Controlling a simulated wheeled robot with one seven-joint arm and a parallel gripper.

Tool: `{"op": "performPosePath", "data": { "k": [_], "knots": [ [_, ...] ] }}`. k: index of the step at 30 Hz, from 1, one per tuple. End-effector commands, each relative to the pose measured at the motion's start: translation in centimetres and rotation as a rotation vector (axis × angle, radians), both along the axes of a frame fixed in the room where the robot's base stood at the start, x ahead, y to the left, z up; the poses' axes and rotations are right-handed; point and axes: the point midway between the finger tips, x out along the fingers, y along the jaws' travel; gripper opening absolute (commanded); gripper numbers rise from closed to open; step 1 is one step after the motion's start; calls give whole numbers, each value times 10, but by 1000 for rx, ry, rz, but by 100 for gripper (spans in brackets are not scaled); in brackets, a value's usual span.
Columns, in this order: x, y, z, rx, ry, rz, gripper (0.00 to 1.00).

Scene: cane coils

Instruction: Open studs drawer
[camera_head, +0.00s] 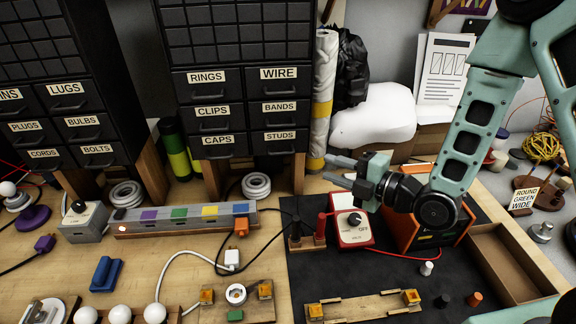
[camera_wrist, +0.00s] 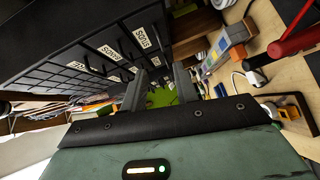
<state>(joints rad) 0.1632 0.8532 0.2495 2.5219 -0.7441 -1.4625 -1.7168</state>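The studs drawer (camera_head: 261,146) is the lowest drawer in the right column of the black middle cabinet (camera_head: 235,30). It looks shut, flush with the drawers around it, with a dark handle under its white label. My gripper (camera_head: 337,170) is to the right of and a little below the drawer in the head view, fingers pointing left, apart from it. In the wrist view my gripper (camera_wrist: 159,88) has its two fingers spread with nothing between them. The tilted studs label (camera_wrist: 148,38) shows there above the fingers; the handle is hard to make out.
A yellow and white roll (camera_head: 323,95) stands beside the cabinet's right side, near my gripper. Below my gripper are a red meter box (camera_head: 350,230) and red and black posts (camera_head: 295,230). A multicoloured strip (camera_head: 185,217) lies before the cabinet.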

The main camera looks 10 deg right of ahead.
Motion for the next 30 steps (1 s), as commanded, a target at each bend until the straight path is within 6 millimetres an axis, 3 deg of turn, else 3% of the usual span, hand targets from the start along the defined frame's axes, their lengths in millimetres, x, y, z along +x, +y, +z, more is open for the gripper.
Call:
{"op": "performPosePath", "data": {
  "k": [17,30],
  "knots": [
    [6,13,-8,-5,-1,-3,30],
    [68,77,-13,-2,4,-3,30]
  ]
}}
